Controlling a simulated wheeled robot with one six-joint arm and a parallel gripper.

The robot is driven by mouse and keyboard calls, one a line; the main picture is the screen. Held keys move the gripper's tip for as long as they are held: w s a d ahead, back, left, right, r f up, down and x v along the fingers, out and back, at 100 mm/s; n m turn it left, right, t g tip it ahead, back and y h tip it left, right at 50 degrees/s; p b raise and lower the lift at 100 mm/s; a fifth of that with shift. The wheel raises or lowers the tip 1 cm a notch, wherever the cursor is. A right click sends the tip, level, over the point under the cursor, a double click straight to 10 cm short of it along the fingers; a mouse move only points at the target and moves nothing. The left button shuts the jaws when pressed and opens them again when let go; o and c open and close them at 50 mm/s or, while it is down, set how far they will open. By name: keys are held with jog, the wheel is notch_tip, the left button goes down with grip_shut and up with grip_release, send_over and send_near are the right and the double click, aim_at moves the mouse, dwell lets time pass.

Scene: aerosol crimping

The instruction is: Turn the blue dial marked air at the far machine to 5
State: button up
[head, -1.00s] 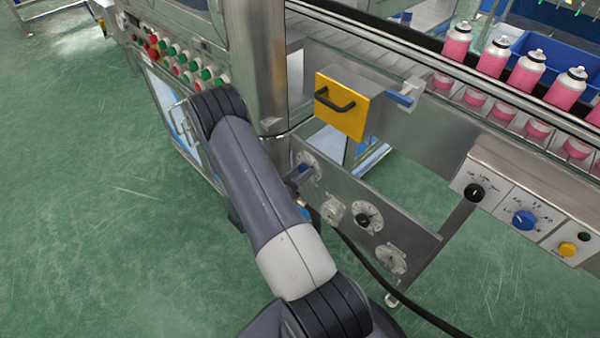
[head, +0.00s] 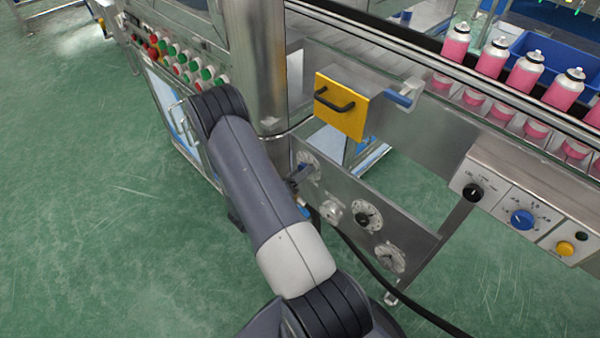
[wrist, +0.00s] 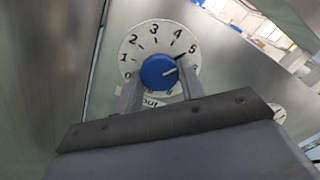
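In the wrist view a blue dial (wrist: 157,71) sits on a round white scale plate (wrist: 155,33) with black numerals. In the head view my arm hides most of the gripper, with only a dark part showing by a white scale plate (head: 308,165) on a low metal panel.
The low panel (head: 345,185) carries several more round dials. A yellow drawer front (head: 340,105) with a black handle juts out above it. At right a control box has another blue dial (head: 522,220) and a yellow knob (head: 565,248). Pink cans (head: 492,58) line the conveyor.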

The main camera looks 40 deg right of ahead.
jog(key=o, duration=0.4)
jog(key=shift+o, duration=0.2)
jog(key=shift+a, duration=0.1)
jog(key=a, duration=1)
jog(key=shift+s+a, duration=0.35)
jog(key=shift+s, duration=0.05)
jog(key=d, duration=1)
jog(key=shift+w+d, duration=0.4)
jog(key=shift+w, duration=0.05)
